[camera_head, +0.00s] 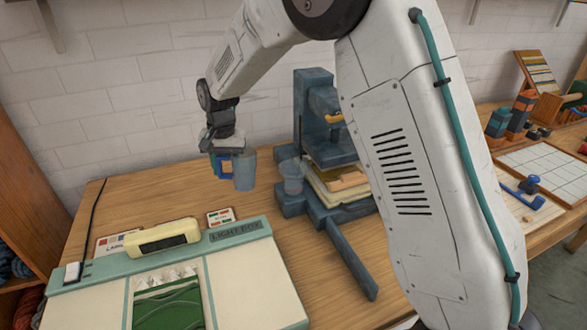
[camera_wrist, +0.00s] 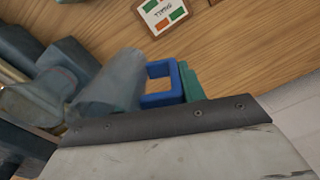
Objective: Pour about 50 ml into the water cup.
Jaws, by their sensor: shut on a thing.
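My gripper (camera_head: 219,164) is shut on the square blue handle of a grey-blue jug (camera_head: 245,172), above the table left of the press. The jug looks close to upright in the head view. In the wrist view the jug (camera_wrist: 108,84) shows beside its blue handle, with a green piece next to the handle. A clear cup, which looks like the water cup (camera_head: 292,177), stands just right of the jug, by the press. It also shows in the wrist view (camera_wrist: 28,103), partly behind the jug. The liquid level in either cannot be made out.
A blue-grey press (camera_head: 312,115) stands close behind and right of the cup, its long lever (camera_head: 345,260) reaching forward. A light box (camera_head: 236,236) fills the front left. A small card (camera_head: 220,217) lies behind it. Bare wood (camera_head: 150,195) is free at left.

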